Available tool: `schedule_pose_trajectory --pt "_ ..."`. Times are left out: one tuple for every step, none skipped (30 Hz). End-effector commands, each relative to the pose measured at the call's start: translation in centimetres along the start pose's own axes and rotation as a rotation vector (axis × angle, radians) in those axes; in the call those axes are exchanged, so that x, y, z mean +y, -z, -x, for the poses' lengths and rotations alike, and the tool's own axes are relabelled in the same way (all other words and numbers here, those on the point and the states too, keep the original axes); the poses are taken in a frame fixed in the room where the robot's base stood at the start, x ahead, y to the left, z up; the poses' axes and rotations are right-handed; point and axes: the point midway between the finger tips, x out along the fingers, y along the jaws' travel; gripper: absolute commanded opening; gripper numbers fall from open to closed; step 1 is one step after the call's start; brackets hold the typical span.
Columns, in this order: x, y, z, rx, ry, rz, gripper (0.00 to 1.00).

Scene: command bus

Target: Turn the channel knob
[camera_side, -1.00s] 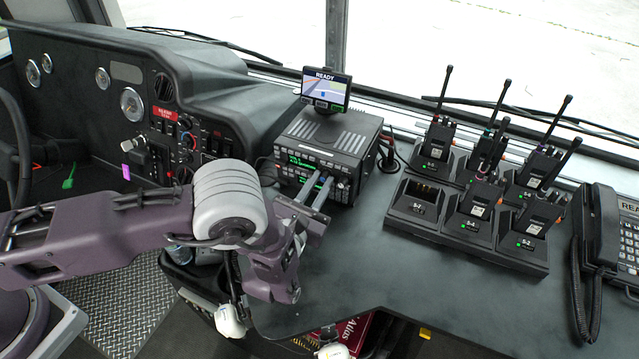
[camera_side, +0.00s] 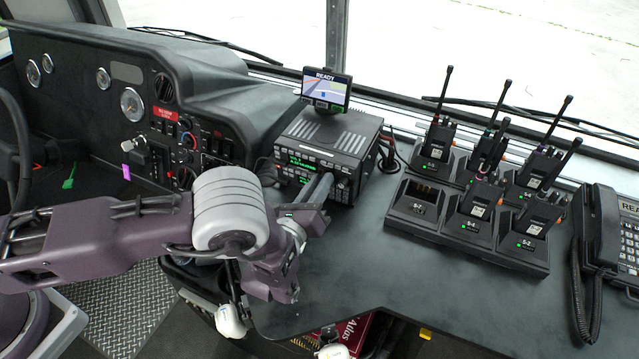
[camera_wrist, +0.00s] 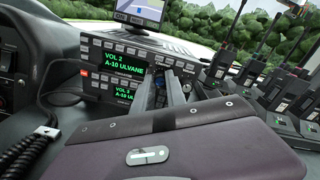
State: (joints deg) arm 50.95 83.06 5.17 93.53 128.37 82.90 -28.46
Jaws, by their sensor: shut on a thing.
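The radio (camera_side: 345,143) is a black box with green text on its front, standing on the dash counter. It also shows in the wrist view (camera_wrist: 106,50), where its display reads VOL 2, A-10 ULVANE. My gripper (camera_side: 325,180) reaches the right part of the radio's front, its two grey fingers nearly in line from the side. In the wrist view my gripper (camera_wrist: 174,78) also meets the right side of the front panel. It is shut on the channel knob, which the fingers hide almost wholly.
A small screen (camera_side: 326,87) marked READY stands above the radio. A charger rack (camera_side: 415,222) with several handheld radios is to the right, with a desk phone (camera_side: 606,230) beyond. Gauges and switches line the dash (camera_side: 205,95) at left. The counter (camera_side: 400,280) in front is clear.

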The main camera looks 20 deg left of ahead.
Motion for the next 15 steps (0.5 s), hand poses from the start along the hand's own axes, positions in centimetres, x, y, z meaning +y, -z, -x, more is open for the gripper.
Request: schedule_pose_trajectory --pt "-0.02 0.04 0.05 0.002 0.000 0.019 0.00" --pt "-0.02 0.04 0.05 0.002 0.000 0.031 0.00" --pt "-0.02 0.04 0.05 0.002 0.000 0.045 0.00" --pt "-0.01 0.04 0.05 0.003 0.000 0.054 0.00" --pt "-0.01 0.04 0.05 0.003 0.000 0.062 0.00" --pt "-0.01 0.04 0.05 0.003 0.000 0.072 0.00" --pt "-0.01 0.04 0.05 0.003 0.000 0.078 0.00" --pt "-0.01 0.04 0.05 0.003 0.000 0.083 0.00" --pt "-0.01 0.04 0.06 0.004 0.000 0.089 0.00" --pt "-0.01 0.04 0.06 0.004 0.000 0.092 0.00" --pt "-0.01 0.05 0.06 0.004 0.000 0.094 0.00" --pt "-0.01 0.04 0.06 0.004 0.000 0.097 0.00" --pt "-0.01 0.05 0.06 0.004 0.000 0.099 0.00" --pt "-0.01 0.05 0.06 0.004 0.000 0.100 0.00" --pt "-0.01 0.05 0.06 0.004 0.001 0.101 0.00"
